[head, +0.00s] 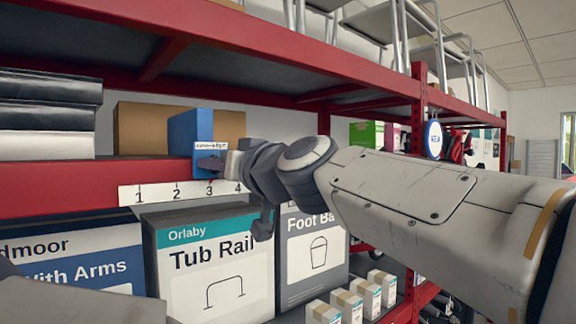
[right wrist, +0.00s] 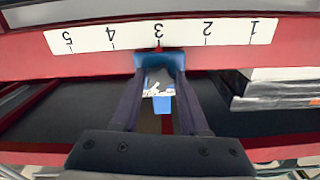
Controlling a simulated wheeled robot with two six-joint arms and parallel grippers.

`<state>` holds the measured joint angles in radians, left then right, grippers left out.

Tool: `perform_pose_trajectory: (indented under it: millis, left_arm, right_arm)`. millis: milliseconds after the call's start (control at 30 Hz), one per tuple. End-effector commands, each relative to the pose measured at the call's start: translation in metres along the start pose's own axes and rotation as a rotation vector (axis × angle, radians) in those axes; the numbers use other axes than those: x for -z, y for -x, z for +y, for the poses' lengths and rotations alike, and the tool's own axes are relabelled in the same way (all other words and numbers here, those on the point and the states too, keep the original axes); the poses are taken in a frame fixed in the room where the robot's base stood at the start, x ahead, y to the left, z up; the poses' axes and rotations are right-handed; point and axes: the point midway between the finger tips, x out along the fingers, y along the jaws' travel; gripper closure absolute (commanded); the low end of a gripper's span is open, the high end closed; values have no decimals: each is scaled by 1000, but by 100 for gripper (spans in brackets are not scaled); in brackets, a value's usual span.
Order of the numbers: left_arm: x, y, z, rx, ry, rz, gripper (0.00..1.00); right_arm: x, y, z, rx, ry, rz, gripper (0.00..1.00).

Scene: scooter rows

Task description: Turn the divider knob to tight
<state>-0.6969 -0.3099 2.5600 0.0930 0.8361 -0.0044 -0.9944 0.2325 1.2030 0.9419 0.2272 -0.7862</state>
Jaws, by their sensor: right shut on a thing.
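The blue divider (head: 190,130) stands upright on the red shelf behind its front edge. A small label (head: 211,146) with print too small to read is at its front. In the right wrist view, which is upside down, the divider's blue front part (right wrist: 160,58) lines up with the 3 on the white scale (right wrist: 90,36). My right gripper (head: 228,163) reaches in from the right to the divider's front. It is shut on the knob, which lies mostly hidden between the fingertips (right wrist: 160,76); its turn setting cannot be read. My left gripper is not in view.
Black and white packs (head: 45,115) lie left of the divider and a brown carton (head: 142,127) stands behind it. Below are a Tub Rail box (head: 205,265) and a Foot Bath box (head: 315,260). A red upper shelf beam (head: 230,35) runs overhead.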

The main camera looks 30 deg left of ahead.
Motion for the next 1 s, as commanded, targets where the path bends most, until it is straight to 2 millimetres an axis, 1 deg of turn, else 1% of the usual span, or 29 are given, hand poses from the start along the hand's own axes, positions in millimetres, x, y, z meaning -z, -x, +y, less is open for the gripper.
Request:
perform_pose_trajectory:
  millis: [267, 1000]
  left_arm:
    - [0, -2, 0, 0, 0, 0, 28]
    - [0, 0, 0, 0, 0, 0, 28]
  right_arm:
    - [0, 0, 0, 0, -189, 0, 100]
    - [0, 0, 0, 0, -891, -1, 100]
